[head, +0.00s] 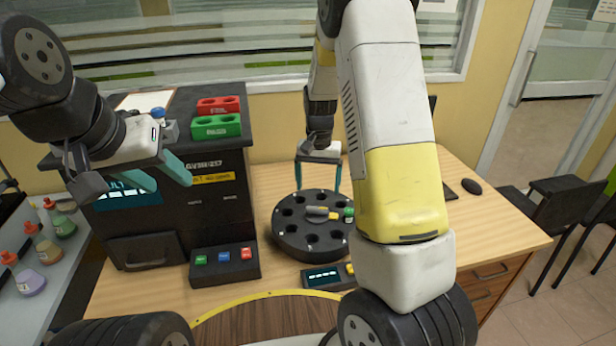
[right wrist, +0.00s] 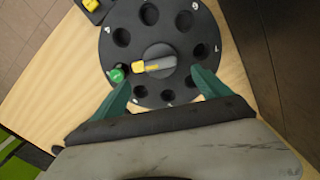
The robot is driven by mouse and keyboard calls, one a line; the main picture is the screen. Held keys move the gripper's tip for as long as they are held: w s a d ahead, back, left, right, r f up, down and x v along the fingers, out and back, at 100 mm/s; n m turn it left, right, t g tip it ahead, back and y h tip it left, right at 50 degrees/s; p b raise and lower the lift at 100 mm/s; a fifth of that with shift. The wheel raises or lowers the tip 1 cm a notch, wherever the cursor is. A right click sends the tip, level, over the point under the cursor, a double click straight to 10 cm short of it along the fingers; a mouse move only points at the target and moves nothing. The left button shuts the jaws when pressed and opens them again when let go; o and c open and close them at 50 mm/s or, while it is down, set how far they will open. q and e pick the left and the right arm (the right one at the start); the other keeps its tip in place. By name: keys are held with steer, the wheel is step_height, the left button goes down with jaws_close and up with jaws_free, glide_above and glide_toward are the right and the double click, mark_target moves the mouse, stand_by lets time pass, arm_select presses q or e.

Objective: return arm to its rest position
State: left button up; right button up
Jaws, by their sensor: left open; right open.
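My right gripper (head: 318,176) is open and empty above the back of a round black carousel (head: 290,243) on the wooden table. In the right wrist view its green fingers (right wrist: 161,90) stand apart over the carousel's near edge. A green-capped vial (right wrist: 118,74) sits in one carousel hole; other visible holes look empty. A grey knob with a yellow pointer (right wrist: 153,66) is at the carousel's centre. My left gripper (head: 160,182) is open and empty, in front of the black analyser box (head: 170,215) at the left.
A green rack (head: 216,126) and a red rack (head: 218,105) stand on the analyser. A button box (head: 223,266) and a small display unit (head: 325,277) are in front. Flasks with red stoppers (head: 47,251) stand on the left bench. A mouse (head: 471,186) lies at right.

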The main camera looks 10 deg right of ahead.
steer(key=s+a+r+n+t+y, duration=0.1)
steer(key=s+r+n+t, duration=0.1)
steer(key=s+r, duration=0.7)
steer(key=s+a+r+n+t+y, duration=0.1)
steer(key=s+r+t, duration=0.1)
steer(key=s+r, duration=0.65)
steer(key=s+r+n+t, duration=0.1)
steer(key=s+r+t, duration=0.1)
steer(key=s+r, duration=0.3)
steer(key=shift+s+r+n, duration=0.15)
steer(key=shift+s+n, duration=0.25)
steer(key=shift+s, duration=0.55)
steer(key=shift+c, duration=0.5)
